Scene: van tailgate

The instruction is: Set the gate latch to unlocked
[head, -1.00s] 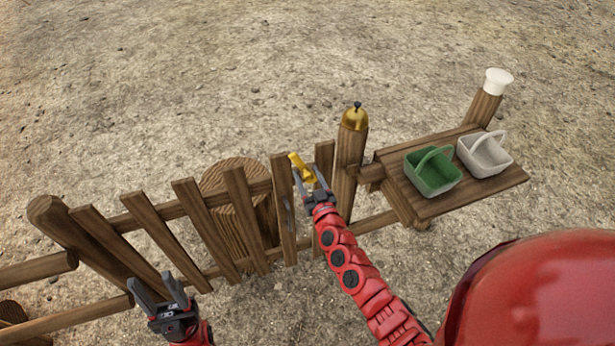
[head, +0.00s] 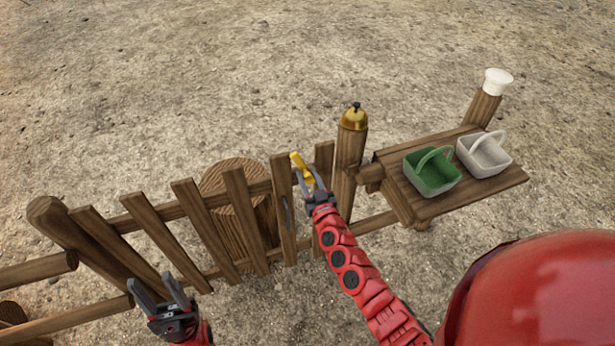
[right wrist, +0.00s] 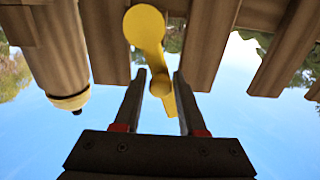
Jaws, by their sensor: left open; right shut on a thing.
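The wooden gate (head: 236,215) stands closed or nearly so beside the post with a brass bell. The yellow gate latch (head: 301,162) is at the top of the gate near that post. In the right wrist view the latch (right wrist: 146,28) has a round hub and a handle running down between the fingers. My right gripper (head: 316,186) is at the latch, its jaws shut on the handle; in the right wrist view its fingers (right wrist: 156,98) flank the handle. My left gripper (head: 160,291) is open and empty, low in front of the gate's left part.
The post with the brass bell (head: 353,118) stands just right of the gate. A wooden shelf (head: 405,200) holds a green basket (head: 432,171) and a white basket (head: 484,154). A white-capped post (head: 484,108) stands behind it. A stump (head: 228,176) stands behind the gate.

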